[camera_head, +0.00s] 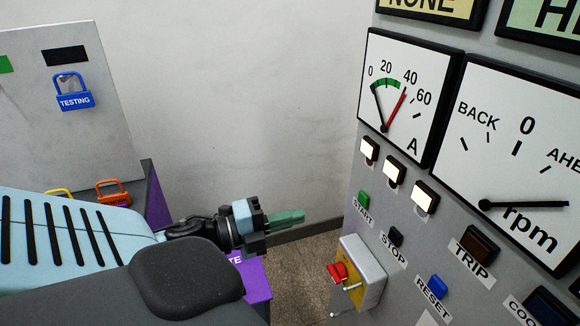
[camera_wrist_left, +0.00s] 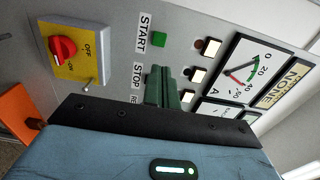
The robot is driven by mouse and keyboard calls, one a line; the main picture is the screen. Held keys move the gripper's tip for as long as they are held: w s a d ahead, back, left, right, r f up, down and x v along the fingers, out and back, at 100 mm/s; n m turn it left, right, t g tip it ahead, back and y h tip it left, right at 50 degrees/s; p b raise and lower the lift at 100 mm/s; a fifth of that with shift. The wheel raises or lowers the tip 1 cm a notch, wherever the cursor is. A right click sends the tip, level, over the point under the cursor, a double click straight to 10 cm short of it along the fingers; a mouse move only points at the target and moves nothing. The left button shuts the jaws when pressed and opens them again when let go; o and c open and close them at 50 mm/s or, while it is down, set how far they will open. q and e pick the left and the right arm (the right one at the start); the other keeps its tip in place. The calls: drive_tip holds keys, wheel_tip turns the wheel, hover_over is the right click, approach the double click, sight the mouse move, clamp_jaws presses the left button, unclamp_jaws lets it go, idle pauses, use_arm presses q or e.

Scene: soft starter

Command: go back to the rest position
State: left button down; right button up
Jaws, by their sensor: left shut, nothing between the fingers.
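My left gripper (camera_head: 288,217) comes in from the left in the head view, with its green fingers closed together and empty. It points right toward the grey control panel (camera_head: 330,232) and looks apart from it. In the left wrist view the shut green fingers (camera_wrist_left: 162,87) show in front of the panel, near the START and STOP labels. My right gripper is not in view.
The panel carries a green START button (camera_head: 363,199), a red rotary switch (camera_head: 338,272) on a yellow plate, and an ammeter (camera_head: 400,95). At left a grey board holds a blue TESTING padlock (camera_head: 74,100). An orange padlock (camera_head: 113,192) is below it.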

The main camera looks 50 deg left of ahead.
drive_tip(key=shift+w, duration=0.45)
